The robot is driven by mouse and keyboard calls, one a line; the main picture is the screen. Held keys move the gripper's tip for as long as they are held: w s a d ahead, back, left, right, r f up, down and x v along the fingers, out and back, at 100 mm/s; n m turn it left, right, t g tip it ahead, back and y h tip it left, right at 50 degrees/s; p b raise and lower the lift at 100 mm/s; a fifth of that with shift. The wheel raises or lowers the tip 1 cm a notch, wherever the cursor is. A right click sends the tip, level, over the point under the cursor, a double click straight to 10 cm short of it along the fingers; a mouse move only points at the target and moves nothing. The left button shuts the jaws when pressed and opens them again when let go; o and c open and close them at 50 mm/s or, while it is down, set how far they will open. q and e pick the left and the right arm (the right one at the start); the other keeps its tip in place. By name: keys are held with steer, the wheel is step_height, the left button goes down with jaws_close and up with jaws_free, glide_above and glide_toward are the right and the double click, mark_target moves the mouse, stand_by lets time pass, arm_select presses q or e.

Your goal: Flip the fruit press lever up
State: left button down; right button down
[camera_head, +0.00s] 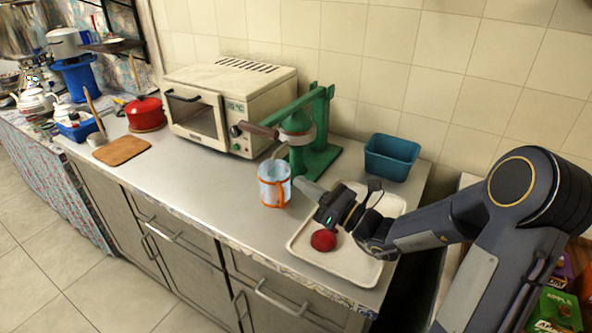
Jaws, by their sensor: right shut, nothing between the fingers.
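The green fruit press (318,158) stands on the counter against the tiled wall. Its lever (293,109) slopes down to the left from the top of the post, and its brown handle (254,130) ends in front of the white oven. My right gripper (299,182) is shut and empty. Its fingers point left, in front of the press base and right beside the blue and orange mug (274,183); I cannot tell whether they touch the mug. It is well below the handle and apart from it. My left gripper is not in view.
A cream tray (313,254) with a dark red fruit (323,240) lies under my right gripper. A teal bin (391,157) stands behind it. The white oven (229,105) is left of the press.

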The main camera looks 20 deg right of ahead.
steer(key=w+a+r+p, duration=0.2)
steer(key=w+a+r, duration=0.2)
steer(key=w+r, duration=0.2)
steer(key=shift+w, duration=0.75)
